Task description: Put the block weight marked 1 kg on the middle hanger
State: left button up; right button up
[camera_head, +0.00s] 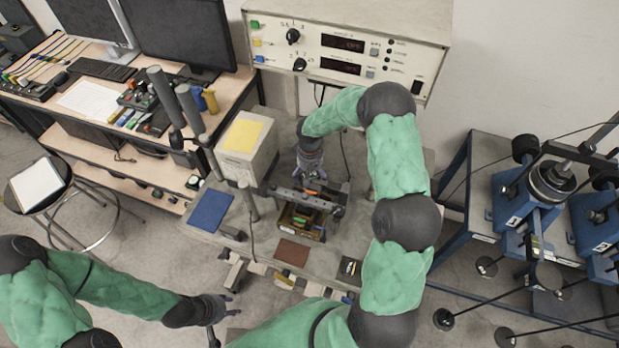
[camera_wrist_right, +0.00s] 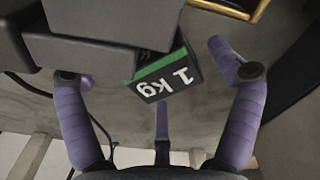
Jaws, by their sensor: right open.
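In the right wrist view, the dark block weight marked 1 kg (camera_wrist_right: 168,80), with a green stripe, lies between the spread fingers of my right gripper (camera_wrist_right: 150,88). The fingers are open, and I see no clear contact with it. A grey part hides some of the block at upper left. In the head view my right gripper (camera_head: 311,172) points down behind a dark bar (camera_head: 305,199) on the bench; its fingertips are hard to make out. My left gripper (camera_head: 222,316) is open and empty, left of the bench's front. I cannot pick out the middle hanger.
A wooden-edged tray (camera_head: 289,223) with small coloured items sits on the grey bench. A pale box with a yellow top (camera_head: 244,137), a blue mat (camera_head: 210,211) and a brown mat (camera_head: 292,252) surround it. Blue lever stands (camera_head: 525,205) with protruding rods stand at right.

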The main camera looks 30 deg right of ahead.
jog(key=shift+f, duration=0.95)
jog(key=c, duration=1.8)
jog(key=shift+r, duration=0.1)
grip_shut()
jog(key=shift+r, duration=0.1)
